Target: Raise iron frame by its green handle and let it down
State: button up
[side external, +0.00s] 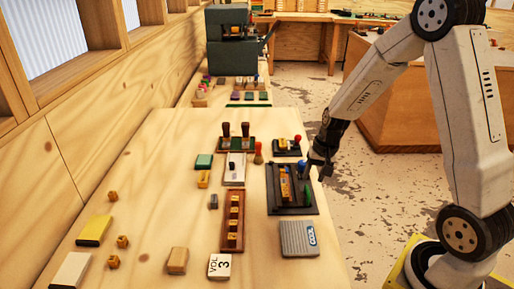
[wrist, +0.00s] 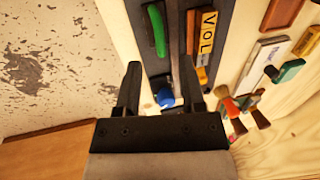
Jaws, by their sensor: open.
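The dark iron frame (side external: 272,198) lies on the table's right part, below my gripper. Its green handle (side external: 307,194) stands on the frame's right side. In the wrist view the green handle (wrist: 157,28) shows ahead of my fingertips, nearer the left one, with no contact visible. A blue knob (wrist: 166,98) shows between the fingers, farther back. My gripper (side external: 321,174) is open and nothing is held; it hangs near the frame's upper right. The wrist view shows both fingers (wrist: 160,66) spread apart. Yellow type marked "VOL" (wrist: 206,32) lies within the frame.
A grey block (side external: 298,238) lies just in front of the frame. A red-knobbed tray (side external: 287,147) sits behind it. A long brown tray (side external: 233,222) and stamps on a rack (side external: 236,145) stand to the left. The table edge is close on the right.

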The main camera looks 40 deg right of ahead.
aim_at(308, 189)
jog(key=shift+w+a+f, duration=0.15)
jog(key=shift+f, duration=0.9)
jog(key=shift+w+a+f, duration=0.15)
jog(key=shift+f, duration=0.85)
jog(key=shift+c, duration=0.2)
grip_shut()
